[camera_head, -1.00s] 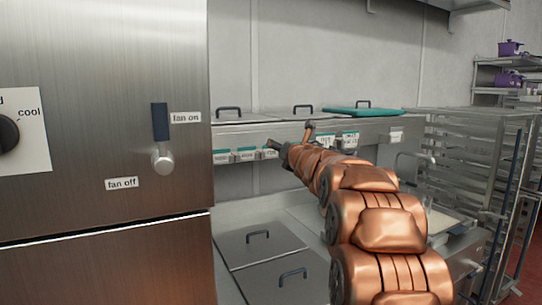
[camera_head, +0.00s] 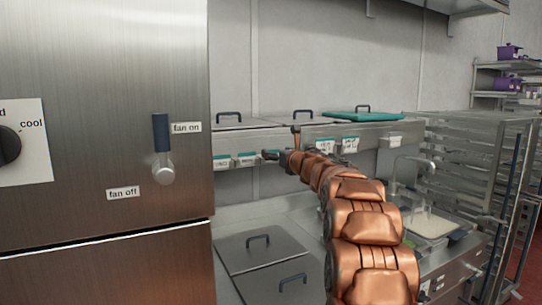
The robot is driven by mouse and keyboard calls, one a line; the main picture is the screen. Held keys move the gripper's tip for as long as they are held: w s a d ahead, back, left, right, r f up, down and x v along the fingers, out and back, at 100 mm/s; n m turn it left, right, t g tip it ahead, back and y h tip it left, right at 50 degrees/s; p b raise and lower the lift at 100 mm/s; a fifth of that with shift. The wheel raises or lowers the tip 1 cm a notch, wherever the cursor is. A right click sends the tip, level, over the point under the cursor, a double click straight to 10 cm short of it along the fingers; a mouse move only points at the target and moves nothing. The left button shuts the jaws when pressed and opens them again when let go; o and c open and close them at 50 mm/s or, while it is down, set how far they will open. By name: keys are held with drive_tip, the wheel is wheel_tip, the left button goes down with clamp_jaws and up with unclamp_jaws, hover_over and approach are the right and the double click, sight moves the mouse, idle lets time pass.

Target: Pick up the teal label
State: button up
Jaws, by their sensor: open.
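Several small white labels with teal top strips hang on the front edge of the steel counter. A far-left label (camera_head: 222,161) and the label beside it (camera_head: 247,159) are left of my gripper. Two more, a label (camera_head: 325,145) and another label (camera_head: 350,143), are to its right, above my arm. I cannot tell which one the task means. My gripper (camera_head: 281,147) is open and empty at the counter edge, between these groups. Its dark fingers partly cover a further label (camera_head: 271,154). I cannot tell whether they touch it.
A tall steel cabinet (camera_head: 100,90) with a fan lever (camera_head: 161,150) fills the left. Lidded bins (camera_head: 235,121) and a teal lid (camera_head: 362,115) top the counter. Below are steel lids (camera_head: 262,252) and a sink (camera_head: 430,222). Racks (camera_head: 475,165) stand right.

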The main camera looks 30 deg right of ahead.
sight(271, 151)
drive_tip(key=w+p, duration=0.2)
drive_tip(key=w, duration=0.2)
drive_tip(key=c, duration=0.5)
drive_tip(key=shift+d, duration=0.1)
drive_tip(key=shift+c, duration=0.2)
